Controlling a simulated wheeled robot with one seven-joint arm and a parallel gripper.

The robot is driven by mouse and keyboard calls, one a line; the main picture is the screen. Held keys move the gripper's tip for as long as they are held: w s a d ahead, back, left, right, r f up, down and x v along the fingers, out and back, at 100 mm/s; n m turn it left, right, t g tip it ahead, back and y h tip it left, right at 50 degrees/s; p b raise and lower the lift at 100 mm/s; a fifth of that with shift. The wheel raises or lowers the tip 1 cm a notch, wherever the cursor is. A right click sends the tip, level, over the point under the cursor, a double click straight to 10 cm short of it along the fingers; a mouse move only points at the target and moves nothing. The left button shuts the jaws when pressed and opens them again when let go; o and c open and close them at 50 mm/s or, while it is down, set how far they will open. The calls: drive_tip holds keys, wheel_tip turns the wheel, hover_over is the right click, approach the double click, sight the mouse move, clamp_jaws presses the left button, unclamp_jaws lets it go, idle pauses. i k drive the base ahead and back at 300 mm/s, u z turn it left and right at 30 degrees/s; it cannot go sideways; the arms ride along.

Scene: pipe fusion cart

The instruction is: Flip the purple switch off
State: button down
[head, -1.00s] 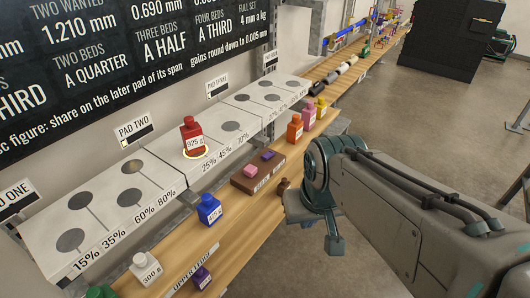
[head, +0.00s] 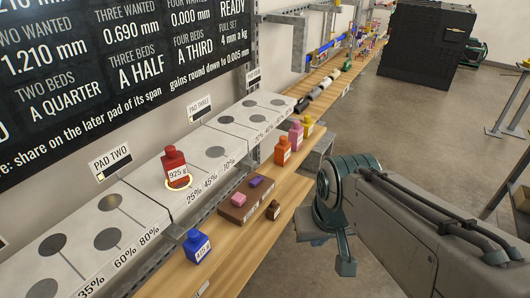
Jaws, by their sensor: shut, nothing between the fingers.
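A small purple switch (head: 257,181) sits on the far end of a brown box (head: 232,212) on the wooden bench. A pink switch (head: 239,199) is beside it, on the near end of the box. They are too small to tell which way either is tipped. My gripper (head: 345,265) is at the end of the teal wrist, right of the box and apart from it. It looks shut and empty, though its fingertips are hard to make out.
A blue bottle (head: 197,247), a small brown object (head: 272,210) and orange (head: 282,151), pink and yellow bottles stand on the bench. A red bottle (head: 174,167) stands on the raised pad shelf (head: 150,178). Open floor lies right of the bench.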

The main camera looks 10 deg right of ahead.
sight(257, 180)
drive_tip(key=z, duration=0.2)
drive_tip(key=i, duration=0.9)
drive_tip(key=u, duration=0.2)
